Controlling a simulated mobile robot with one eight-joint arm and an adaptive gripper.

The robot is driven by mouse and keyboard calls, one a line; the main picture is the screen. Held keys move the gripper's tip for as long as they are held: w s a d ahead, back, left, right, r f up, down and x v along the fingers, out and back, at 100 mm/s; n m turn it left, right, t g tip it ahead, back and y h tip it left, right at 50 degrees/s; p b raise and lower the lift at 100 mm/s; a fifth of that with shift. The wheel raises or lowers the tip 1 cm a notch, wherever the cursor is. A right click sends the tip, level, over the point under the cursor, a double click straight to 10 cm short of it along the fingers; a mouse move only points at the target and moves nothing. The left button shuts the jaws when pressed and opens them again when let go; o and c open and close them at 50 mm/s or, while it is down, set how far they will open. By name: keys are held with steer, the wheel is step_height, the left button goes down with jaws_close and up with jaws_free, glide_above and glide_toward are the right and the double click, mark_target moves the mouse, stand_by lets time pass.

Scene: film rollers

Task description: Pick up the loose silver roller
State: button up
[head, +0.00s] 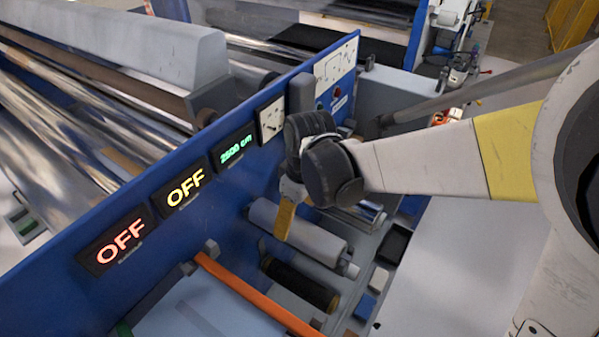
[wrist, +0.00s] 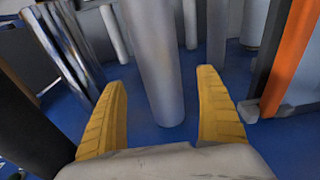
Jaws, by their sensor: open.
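A plain grey-silver roller (head: 312,240) lies in the machine's lower bay in the head view, below and partly behind my gripper (head: 286,213). In the wrist view a grey-silver roller (wrist: 153,60) runs between my two yellow fingers (wrist: 160,78), with its near end over the blue panel. It appears to be the same roller. The fingers stand apart, one on each side, with a visible gap to it. I cannot tell how deep the roller sits between them. In the head view only one finger shows clearly.
A blue panel (head: 62,262) with lit displays stands left of my gripper. An orange bar (head: 255,297) and a black roller (head: 298,285) lie nearer the front. The orange bar also shows at the right of the wrist view (wrist: 291,55). Shiny rollers (head: 368,212) lie behind my gripper.

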mark_target(297, 223)
step_height(297, 223, down, 6)
steer(key=shift+r, duration=0.2)
steer(key=c, duration=1.5)
